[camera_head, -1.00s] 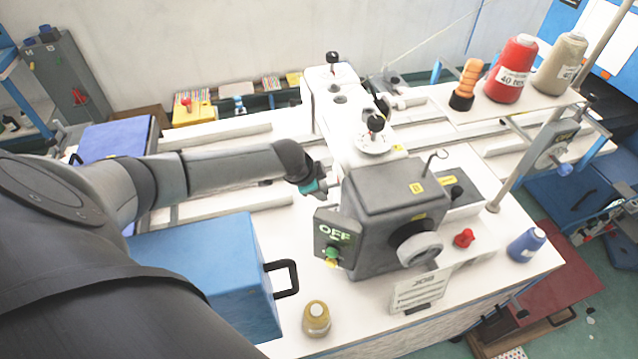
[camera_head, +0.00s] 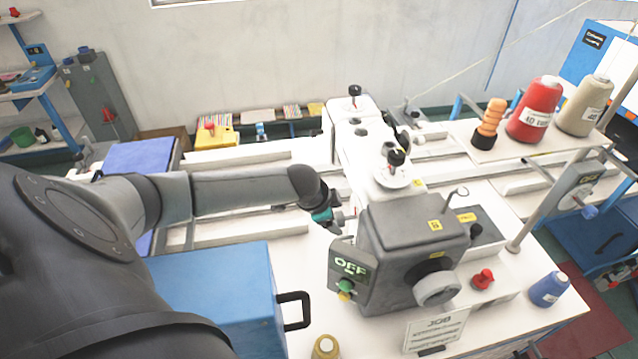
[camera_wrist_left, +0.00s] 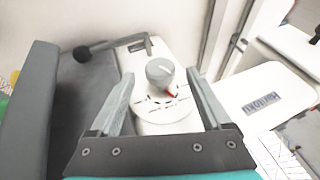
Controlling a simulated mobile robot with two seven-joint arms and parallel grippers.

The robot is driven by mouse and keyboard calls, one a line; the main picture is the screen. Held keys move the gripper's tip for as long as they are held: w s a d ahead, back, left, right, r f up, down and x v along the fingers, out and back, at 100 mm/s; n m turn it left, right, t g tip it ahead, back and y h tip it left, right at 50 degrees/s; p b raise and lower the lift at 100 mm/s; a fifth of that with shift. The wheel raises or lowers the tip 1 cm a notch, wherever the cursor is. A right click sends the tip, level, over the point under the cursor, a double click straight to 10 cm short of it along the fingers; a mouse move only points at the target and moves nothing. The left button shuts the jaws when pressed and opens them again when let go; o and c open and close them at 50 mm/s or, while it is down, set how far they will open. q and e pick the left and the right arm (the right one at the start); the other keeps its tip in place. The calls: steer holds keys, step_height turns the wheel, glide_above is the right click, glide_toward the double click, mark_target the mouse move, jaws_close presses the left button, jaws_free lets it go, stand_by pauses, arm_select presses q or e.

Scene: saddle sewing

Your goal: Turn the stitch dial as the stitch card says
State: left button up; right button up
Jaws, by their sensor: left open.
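My left gripper (camera_head: 345,217) is beside the machine head, left of the grey motor housing. In the left wrist view its two fingers (camera_wrist_left: 162,105) are open, with a round grey dial knob (camera_wrist_left: 160,72) between and beyond them. The knob has a red pointer and sits on a white marked disc (camera_wrist_left: 178,108); I cannot read its marks. I cannot tell whether the fingers touch the knob. In the head view I cannot make this dial out. A white card (camera_head: 436,328) headed JOB is at the table's front; its smaller print is unreadable. My right gripper is not in view.
The grey housing (camera_head: 412,235) carries an OFF panel (camera_head: 350,268) and a handwheel (camera_head: 437,289). A black-knobbed disc (camera_head: 394,172) is on the machine arm. A blue box (camera_head: 215,295) stands below my left arm. A red knob (camera_head: 483,279) and blue spool (camera_head: 548,289) are at right.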

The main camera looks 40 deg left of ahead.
mark_target(346, 218)
arm_select(q)
steer(key=v, duration=1.3)
steer(key=shift+f, duration=0.15)
steer(key=w+a+r+n+t+y+b, duration=0.1)
steer(key=a+b, duration=0.1)
steer(key=a, duration=0.4)
steer(key=w+a+r+n+t+b, duration=0.1)
steer(key=a+n+b, duration=0.1)
steer(key=a, duration=0.5)
steer(key=w+d+f+m+g+h+b, duration=0.15)
steer(key=d+g+h+b, duration=0.3)
steer(key=d, duration=0.55)
steer(key=shift+m+y, duration=0.35)
steer(key=shift+y, duration=0.1)
steer(key=b+x, duration=0.1)
steer(key=x, duration=0.5)
steer(key=b+x, duration=0.2)
steer(key=x, duration=0.4)
steer(key=shift+w+a+f, duration=0.15)
steer(key=shift+a+f, duration=0.05)
steer(key=shift+f, duration=0.05)
steer(key=shift+t+x, duration=0.25)
steer(key=shift+x, duration=0.75)
steer(key=shift+w, duration=0.1)
